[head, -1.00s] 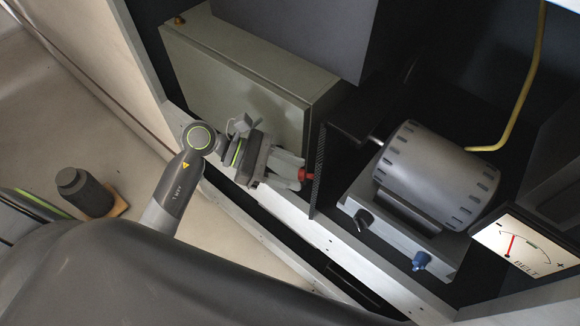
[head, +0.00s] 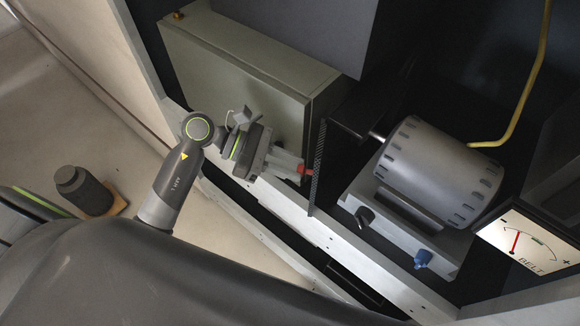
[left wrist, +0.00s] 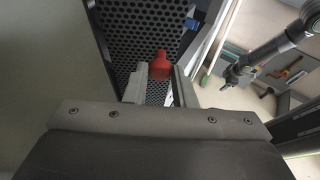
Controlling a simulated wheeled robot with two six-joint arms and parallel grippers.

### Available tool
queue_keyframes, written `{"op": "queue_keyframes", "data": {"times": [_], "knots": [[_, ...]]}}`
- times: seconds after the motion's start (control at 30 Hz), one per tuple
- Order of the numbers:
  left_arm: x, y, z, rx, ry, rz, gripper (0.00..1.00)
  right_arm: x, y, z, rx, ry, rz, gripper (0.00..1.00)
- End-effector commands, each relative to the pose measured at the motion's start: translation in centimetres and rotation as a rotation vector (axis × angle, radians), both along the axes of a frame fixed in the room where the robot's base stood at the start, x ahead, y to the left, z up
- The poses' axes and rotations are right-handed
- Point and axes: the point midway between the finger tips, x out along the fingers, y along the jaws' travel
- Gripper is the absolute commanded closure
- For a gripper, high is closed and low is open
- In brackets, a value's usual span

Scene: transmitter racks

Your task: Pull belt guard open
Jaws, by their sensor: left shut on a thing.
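The belt guard (head: 318,168) is a dark perforated panel, seen nearly edge-on in the head view, left of the grey motor. In the left wrist view its perforated face (left wrist: 145,38) fills the top middle. A red knob (head: 306,170) stands out from the guard; it also shows in the left wrist view (left wrist: 160,66). My left gripper (head: 296,168) reaches in from the left and is shut on the red knob, with a finger on each side of it (left wrist: 164,84). My right gripper is not in the head view.
A grey ribbed motor (head: 437,172) sits on a light base with a blue knob (head: 422,259). A BELT gauge (head: 525,243) is at the right. A grey-green cabinet (head: 235,85) stands behind my gripper. A pale frame rail (head: 345,240) runs below the guard.

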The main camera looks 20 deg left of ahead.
Motion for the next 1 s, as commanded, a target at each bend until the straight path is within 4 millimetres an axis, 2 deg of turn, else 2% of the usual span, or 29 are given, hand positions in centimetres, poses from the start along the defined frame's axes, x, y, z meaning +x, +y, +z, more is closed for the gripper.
{"op": "queue_keyframes", "data": {"times": [0.03, 0.2, 0.57, 0.6, 0.73, 0.77, 1.0], "knots": [[0.2, 0.1, -0.5, 0.0, -0.005, -0.018, 1.0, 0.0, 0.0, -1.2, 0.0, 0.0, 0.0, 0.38], [0.4, 0.5, -0.3, 0.0, -0.005, -0.07, 1.0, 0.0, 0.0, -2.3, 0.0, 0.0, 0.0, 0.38], [0.3, 0.6, 0.1, -0.001, -0.002, -0.085, 1.0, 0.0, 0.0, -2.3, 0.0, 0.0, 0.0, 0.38], [0.3, 0.6, 0.1, 0.0, -0.002, -0.085, 0.76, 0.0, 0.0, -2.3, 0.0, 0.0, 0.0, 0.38], [0.3, 0.6, 0.0, 0.0, -0.002, -0.084, 0.59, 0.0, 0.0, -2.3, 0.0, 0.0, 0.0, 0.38], [0.3, 0.6, 0.0, 0.0, -0.002, -0.084, 0.55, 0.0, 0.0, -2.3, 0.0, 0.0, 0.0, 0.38], [0.3, 0.6, 0.0, 0.0, -0.002, -0.084, 0.55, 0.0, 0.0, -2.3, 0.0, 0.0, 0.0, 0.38]]}}
